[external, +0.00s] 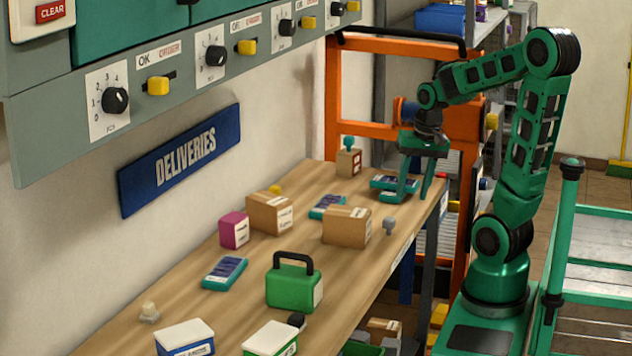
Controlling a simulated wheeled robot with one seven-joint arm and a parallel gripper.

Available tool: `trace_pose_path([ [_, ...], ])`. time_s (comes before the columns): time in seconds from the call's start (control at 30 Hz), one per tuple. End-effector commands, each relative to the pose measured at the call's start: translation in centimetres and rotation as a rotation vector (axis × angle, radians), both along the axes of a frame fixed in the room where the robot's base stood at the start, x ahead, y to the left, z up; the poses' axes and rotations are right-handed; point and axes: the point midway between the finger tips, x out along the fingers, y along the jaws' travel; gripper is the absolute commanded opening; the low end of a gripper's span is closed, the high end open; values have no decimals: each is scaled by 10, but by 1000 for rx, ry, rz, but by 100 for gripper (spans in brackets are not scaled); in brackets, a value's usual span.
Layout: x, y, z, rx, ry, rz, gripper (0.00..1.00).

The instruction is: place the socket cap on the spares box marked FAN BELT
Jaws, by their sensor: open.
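My gripper (413,196) is open and empty, pointing down over the far right end of the wooden table, beside a teal-and-blue pack (395,188). Two cardboard boxes with white labels stand mid-table: a left box (268,213) and a right box (345,228). Their print is too small to read, so I cannot tell which is marked FAN BELT. I cannot tell for sure which small piece is the socket cap.
A green case (293,286), a magenta box (234,230), teal packs (224,273) and white-lidded tubs (185,336) share the table (190,292). A small box with a teal-topped piece (348,160) stands far back. A control panel (190,75) overhangs the left.

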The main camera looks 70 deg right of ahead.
Motion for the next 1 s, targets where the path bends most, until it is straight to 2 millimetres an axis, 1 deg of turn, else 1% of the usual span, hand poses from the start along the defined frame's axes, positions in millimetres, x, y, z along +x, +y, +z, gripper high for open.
trace_pose_path([
  [0.03,-21,14,1,-16,32,97,41],
  [0.1,-49,26,-1,-31,82,224,41],
  [0.2,-80,38,-4,-34,134,362,41],
  [0.33,-104,45,-7,-30,171,464,41],
  [0.47,-110,47,-7,-28,181,494,41],
  [0.9,-109,47,-7,-29,181,492,41],
  [0.93,-101,47,-10,-27,188,491,41],
  [1.0,-96,46,-13,-25,196,493,41],
])
